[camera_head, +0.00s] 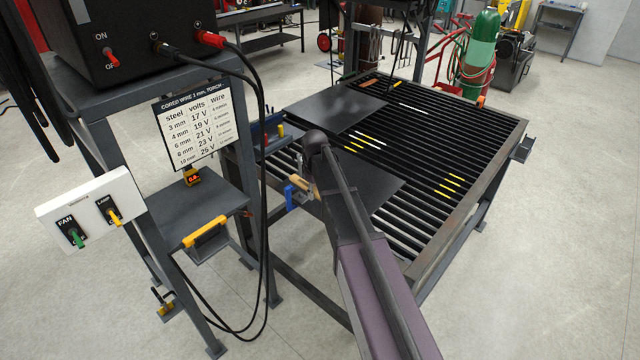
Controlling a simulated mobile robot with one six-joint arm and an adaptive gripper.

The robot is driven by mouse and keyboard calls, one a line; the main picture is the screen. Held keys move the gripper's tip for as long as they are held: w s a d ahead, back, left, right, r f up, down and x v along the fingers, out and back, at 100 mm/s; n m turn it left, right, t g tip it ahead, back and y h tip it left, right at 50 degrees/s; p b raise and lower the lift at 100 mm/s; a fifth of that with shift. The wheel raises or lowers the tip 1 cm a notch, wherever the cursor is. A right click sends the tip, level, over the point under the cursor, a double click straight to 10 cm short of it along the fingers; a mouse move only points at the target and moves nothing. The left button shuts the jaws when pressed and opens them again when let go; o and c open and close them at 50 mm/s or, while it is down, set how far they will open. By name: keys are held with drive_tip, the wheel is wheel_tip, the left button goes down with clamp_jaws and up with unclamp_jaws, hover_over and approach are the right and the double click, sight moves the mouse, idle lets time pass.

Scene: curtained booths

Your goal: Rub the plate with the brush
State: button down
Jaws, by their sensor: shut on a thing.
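Two dark flat plates lie on the slatted table (515,130): a far plate (335,108) and a near plate (372,182). My arm crosses the near plate and hides part of it. My gripper (304,175) is at the left edge of the near plate, small and mostly hidden by my wrist. It is shut on a tan wooden piece (300,184), which looks like the brush's handle. The bristles are hidden, and I cannot tell whether they touch the plate.
A blue clamp (291,196) is at the table's left edge, beside my gripper. A stand with a black power box (135,40), hanging cables and a voltage chart (195,122) is at the left. Yellow marks show on the slats. Gas cylinders (480,55) stand behind.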

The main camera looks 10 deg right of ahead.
drive_tip(key=a+f+b, duration=0.3)
drive_tip(key=f+b, duration=0.1)
drive_tip(key=f, duration=0.2)
drive_tip(key=shift+s+b, duration=0.35)
drive_tip(key=shift+s, duration=0.1)
